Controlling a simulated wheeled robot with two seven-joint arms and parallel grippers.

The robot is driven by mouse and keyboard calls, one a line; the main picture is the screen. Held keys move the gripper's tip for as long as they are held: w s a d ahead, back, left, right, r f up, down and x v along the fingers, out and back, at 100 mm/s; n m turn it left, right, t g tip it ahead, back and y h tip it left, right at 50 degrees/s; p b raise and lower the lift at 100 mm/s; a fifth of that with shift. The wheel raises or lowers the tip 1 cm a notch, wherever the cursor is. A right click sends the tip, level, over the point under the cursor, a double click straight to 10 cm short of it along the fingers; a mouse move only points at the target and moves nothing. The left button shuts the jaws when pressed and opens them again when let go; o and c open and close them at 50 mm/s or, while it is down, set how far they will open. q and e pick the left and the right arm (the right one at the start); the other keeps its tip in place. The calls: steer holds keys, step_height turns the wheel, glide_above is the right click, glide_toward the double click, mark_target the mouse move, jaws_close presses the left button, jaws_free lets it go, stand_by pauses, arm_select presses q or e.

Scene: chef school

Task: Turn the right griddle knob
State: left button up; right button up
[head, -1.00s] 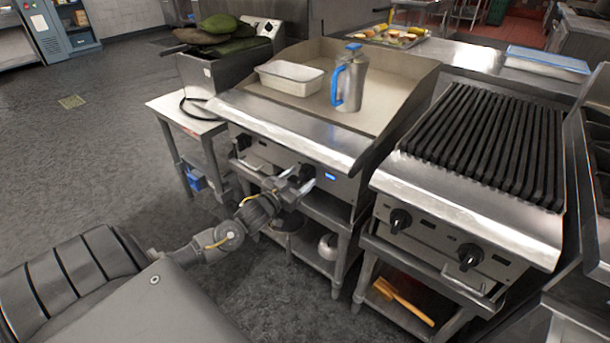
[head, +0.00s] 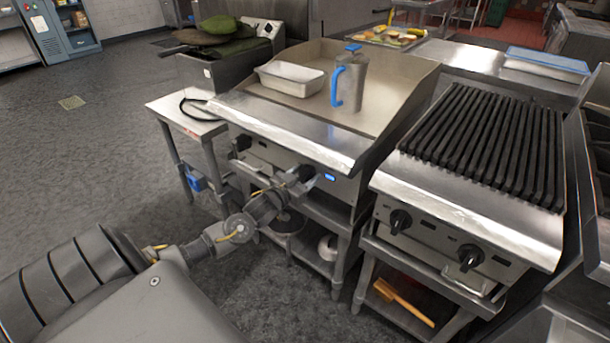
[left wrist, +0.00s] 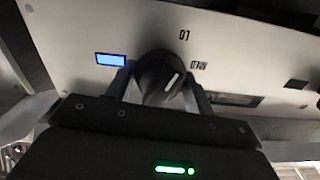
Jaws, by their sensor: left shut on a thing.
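The griddle (head: 300,100) has a steel front panel with dark knobs. My left gripper (head: 303,180) is at the right griddle knob, next to the small blue display (head: 330,178). In the left wrist view the black knob (left wrist: 160,77) sits between the two fingers of my left gripper (left wrist: 160,95), which is shut on it. A white mark shows on the knob's face, pointing up and to the right. In the head view the gripper mostly covers this knob. The left griddle knob (head: 243,142) is free. My right gripper is not in view.
A jug with a blue handle (head: 349,82) and a white tray (head: 290,78) stand on the griddle top. The charbroiler (head: 480,145) with its own knobs is to the right. A small side table (head: 185,118) stands left. The floor at left is clear.

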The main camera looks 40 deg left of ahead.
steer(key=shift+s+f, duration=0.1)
arm_select(q)
steer(key=m+p, duration=0.4)
steer(key=m, duration=0.4)
steer(key=shift+m, duration=0.3)
steer(key=shift+d+f+m+p, duration=0.1)
steer(key=shift+m+p, duration=0.3)
steer(key=shift+m, duration=1.2)
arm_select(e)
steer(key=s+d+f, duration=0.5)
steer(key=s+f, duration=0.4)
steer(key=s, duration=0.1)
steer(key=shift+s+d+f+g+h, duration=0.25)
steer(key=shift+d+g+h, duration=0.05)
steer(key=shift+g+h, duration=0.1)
arm_select(q)
steer(key=o, duration=0.7)
